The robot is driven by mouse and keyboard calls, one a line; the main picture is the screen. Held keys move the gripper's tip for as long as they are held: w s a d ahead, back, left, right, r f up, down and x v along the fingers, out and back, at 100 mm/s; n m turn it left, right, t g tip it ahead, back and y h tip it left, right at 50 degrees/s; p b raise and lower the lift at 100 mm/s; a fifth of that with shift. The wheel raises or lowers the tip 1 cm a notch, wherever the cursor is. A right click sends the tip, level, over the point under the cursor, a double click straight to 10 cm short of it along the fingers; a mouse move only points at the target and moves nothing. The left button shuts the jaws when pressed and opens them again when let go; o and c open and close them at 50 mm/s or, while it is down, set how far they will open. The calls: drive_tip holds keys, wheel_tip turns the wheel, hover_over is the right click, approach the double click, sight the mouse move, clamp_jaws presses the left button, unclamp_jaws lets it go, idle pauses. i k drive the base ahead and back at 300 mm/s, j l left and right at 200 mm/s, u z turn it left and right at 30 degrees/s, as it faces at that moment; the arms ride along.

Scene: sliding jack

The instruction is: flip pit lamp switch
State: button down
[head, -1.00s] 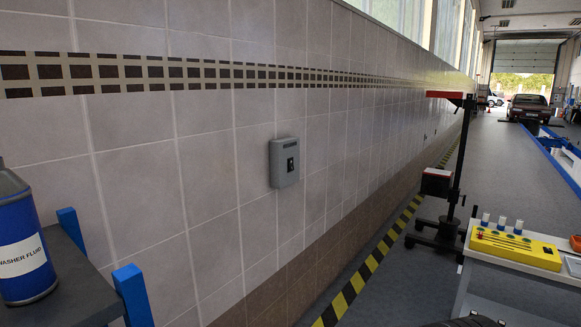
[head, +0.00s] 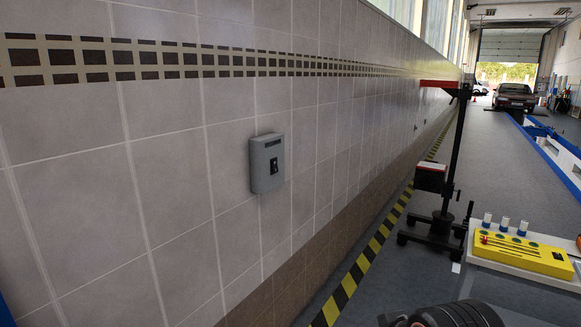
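A grey switch box (head: 267,163) is mounted on the tiled wall, left of the middle of the head view.
A black wheeled stand (head: 445,190) with a red top arm is right of the box. A yellow tray (head: 527,254) lies on a bench at the lower right, with several small cups behind it. A dark round object (head: 455,315) is at the bottom edge. Yellow-black floor tape (head: 363,262) runs along the wall.

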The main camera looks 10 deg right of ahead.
sight(274, 162)
drive_tip(key=i+l+z, duration=0.1)
drive_tip(key=i, duration=0.6)
drive_tip(key=i+l, duration=0.15)
drive_tip(key=i, duration=0.55)
drive_tip(key=l+z, duration=0.05)
